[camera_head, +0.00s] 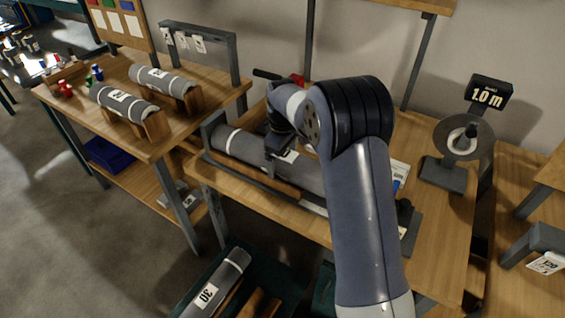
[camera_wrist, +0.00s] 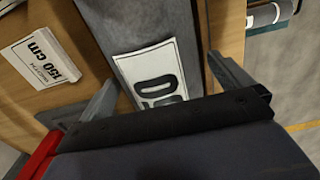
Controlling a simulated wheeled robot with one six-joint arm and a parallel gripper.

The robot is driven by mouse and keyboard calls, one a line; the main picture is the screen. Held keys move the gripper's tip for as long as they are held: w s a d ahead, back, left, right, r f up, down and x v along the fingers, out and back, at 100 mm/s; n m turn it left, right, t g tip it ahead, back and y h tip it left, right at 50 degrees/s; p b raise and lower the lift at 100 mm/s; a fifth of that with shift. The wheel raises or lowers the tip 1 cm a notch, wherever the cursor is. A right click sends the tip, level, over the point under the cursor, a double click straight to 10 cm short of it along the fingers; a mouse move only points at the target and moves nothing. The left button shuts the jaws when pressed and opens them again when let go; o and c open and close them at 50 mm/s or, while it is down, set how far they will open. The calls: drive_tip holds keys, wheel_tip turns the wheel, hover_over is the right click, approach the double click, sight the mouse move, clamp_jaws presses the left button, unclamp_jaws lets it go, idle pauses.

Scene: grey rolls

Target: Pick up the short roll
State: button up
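A long grey roll (camera_head: 236,144) with a white label lies in a dark cradle on the middle table. My gripper (camera_head: 280,150) is over this roll, and my arm hides part of it. In the wrist view the grey roll (camera_wrist: 125,63) runs between my two spread fingers (camera_wrist: 168,95), with its label (camera_wrist: 150,75) partly hidden by the gripper body. The fingers stand apart on either side; contact is not clear. Two shorter grey rolls, one nearer (camera_head: 122,101) and one farther (camera_head: 163,80), rest on wooden cradles on the left table. A roll labelled 30 (camera_head: 218,281) lies low in front.
A sign reading 1.0 m (camera_head: 489,93) stands at the right by a round stand (camera_head: 455,140). A white card reading 150 cm (camera_wrist: 40,58) lies beside the roll in the wrist view. Grey floor (camera_head: 95,235) is clear at lower left.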

drive_tip(key=c, duration=1.2)
drive_tip(key=shift+r, duration=0.1)
drive_tip(key=shift+c, duration=0.3)
drive_tip(key=shift+r, duration=0.1)
